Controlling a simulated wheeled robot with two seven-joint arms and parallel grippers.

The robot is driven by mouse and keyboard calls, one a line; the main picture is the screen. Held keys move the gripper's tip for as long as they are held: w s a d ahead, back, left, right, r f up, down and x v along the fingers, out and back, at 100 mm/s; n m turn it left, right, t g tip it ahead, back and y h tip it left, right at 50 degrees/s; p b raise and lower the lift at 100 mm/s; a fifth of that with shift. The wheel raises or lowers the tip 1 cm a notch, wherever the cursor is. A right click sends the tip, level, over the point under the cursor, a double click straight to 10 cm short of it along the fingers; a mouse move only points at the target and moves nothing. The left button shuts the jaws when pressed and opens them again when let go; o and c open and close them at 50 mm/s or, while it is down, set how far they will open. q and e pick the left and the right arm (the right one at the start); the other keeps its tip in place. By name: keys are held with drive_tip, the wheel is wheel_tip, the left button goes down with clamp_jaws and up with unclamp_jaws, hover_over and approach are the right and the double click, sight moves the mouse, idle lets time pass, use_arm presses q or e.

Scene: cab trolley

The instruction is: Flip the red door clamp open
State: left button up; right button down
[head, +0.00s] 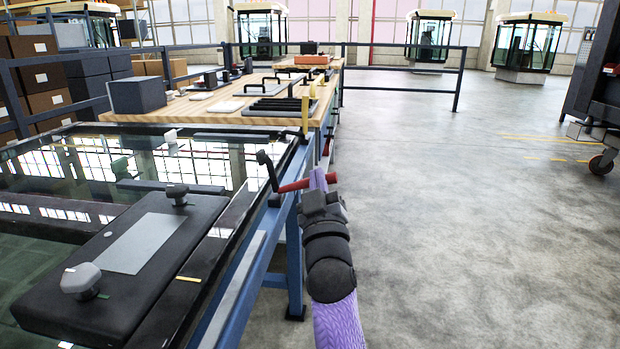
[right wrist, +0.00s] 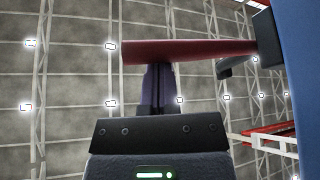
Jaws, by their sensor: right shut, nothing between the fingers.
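My right gripper (head: 318,180), with purple fingers, is at the outer end of that bar, shut and empty. In the right wrist view the red bar (right wrist: 190,50) crosses in front of the fingertips of the gripper (right wrist: 158,88) and hides them. I cannot tell whether they touch. My left gripper is out of view.
A dark panel with knobs (head: 125,255) lies on the glass at the left. A wooden workbench (head: 215,105) with trays and parts stands behind the clamp, a yellow post (head: 305,115) near its edge. The floor (head: 480,220) at the right is clear.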

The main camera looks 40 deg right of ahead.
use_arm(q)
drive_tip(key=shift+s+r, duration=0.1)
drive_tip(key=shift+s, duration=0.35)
use_arm(e)
drive_tip(key=shift+s+d+f, duration=0.15)
drive_tip(key=shift+s+f, duration=0.05)
drive_tip(key=shift+f, duration=0.45)
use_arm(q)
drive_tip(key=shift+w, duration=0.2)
